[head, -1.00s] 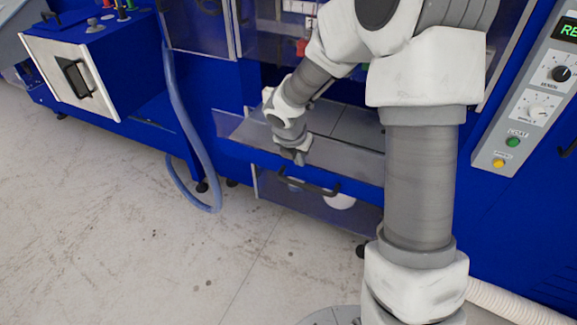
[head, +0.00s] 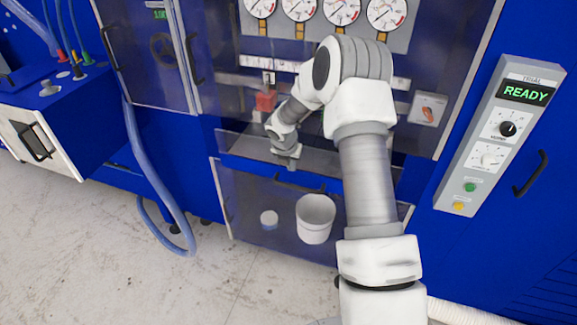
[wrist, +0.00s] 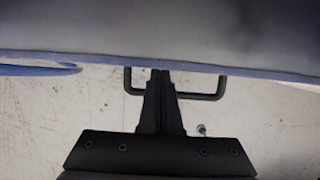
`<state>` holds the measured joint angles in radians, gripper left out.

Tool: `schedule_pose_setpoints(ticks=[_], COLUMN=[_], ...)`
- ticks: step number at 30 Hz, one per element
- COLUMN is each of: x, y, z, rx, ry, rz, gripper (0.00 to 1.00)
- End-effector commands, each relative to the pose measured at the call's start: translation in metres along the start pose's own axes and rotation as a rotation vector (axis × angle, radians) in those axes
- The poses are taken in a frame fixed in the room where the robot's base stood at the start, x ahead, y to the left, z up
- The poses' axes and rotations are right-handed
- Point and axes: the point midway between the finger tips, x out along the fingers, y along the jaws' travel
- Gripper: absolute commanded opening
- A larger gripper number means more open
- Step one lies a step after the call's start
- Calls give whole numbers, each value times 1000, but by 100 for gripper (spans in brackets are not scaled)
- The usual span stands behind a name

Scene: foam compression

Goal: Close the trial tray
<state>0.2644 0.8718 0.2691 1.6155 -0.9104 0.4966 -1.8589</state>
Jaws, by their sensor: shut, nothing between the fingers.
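The trial tray shows in the head view as a grey strip (head: 245,147) low in the blue machine, partly hidden by my arm. In the wrist view its blue front edge (wrist: 100,56) crosses the picture, with a dark bar handle (wrist: 206,97) on it. My gripper (head: 291,166) points down at the tray's front. In the wrist view its fingers (wrist: 160,73) are together and empty, reaching the front edge midway along the handle. I cannot tell whether they touch it.
A control panel reading READY (head: 525,93) stands at the right. A blue hose (head: 150,180) hangs at the left. The floor (head: 90,250) in front is clear.

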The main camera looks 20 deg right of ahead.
Motion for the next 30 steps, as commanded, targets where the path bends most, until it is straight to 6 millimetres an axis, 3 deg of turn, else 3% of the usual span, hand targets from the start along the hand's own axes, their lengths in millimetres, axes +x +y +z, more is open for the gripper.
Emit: schedule_pose_setpoints(ticks=[19,30], x=[2,-1], y=[0,10], z=[6,-5], rx=[0,0], ry=[0,0], rz=[1,0], gripper=[0,0])
